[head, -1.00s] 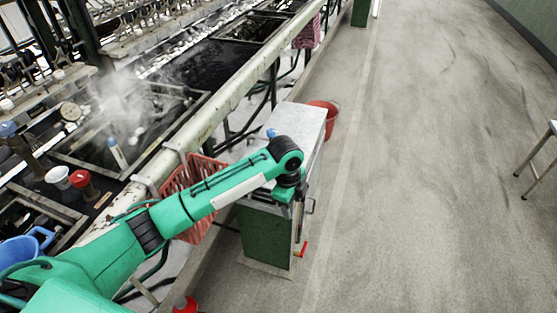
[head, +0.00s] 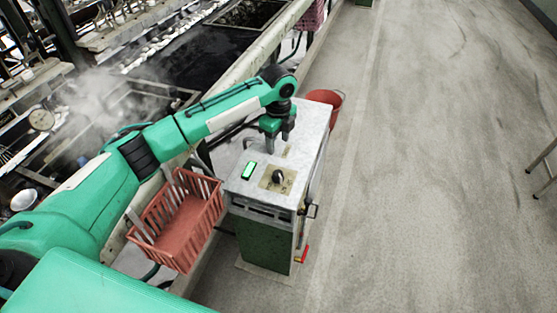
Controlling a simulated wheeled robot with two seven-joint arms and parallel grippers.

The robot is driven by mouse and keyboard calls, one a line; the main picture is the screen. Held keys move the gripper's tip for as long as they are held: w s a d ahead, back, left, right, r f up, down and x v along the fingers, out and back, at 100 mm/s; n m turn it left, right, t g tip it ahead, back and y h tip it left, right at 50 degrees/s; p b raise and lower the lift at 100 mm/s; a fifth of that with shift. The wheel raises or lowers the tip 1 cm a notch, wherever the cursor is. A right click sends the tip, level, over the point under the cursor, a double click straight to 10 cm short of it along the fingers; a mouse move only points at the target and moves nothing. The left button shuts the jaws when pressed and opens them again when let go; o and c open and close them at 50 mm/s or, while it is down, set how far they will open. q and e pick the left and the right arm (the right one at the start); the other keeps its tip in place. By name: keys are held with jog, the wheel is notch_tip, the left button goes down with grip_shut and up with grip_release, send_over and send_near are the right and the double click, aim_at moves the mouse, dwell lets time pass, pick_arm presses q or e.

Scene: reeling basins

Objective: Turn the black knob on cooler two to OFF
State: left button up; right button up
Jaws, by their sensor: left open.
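The cooler (head: 266,240) is a green cabinet with a pale metal top; I can read no number on it. Its black knob (head: 278,176) sits on a tan square plate on the top, near the front edge. The writing around the knob is too small to read. My left gripper (head: 279,146) is open and points down over the top, just behind the knob and apart from it. My right gripper is out of view.
A lit green display (head: 249,170) is left of the knob. A red basket (head: 180,222) hangs left of the cabinet. A red bucket (head: 325,97) stands behind it. Steaming basins (head: 120,115) lie at left.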

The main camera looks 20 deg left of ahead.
aim_at(278, 173)
pick_arm(q)
notch_tip(278, 173, down, 13)
jog(key=shift+s+f, duration=0.1)
jog(key=shift+f, duration=0.1)
dwell(0.3)
jog(key=c, duration=1)
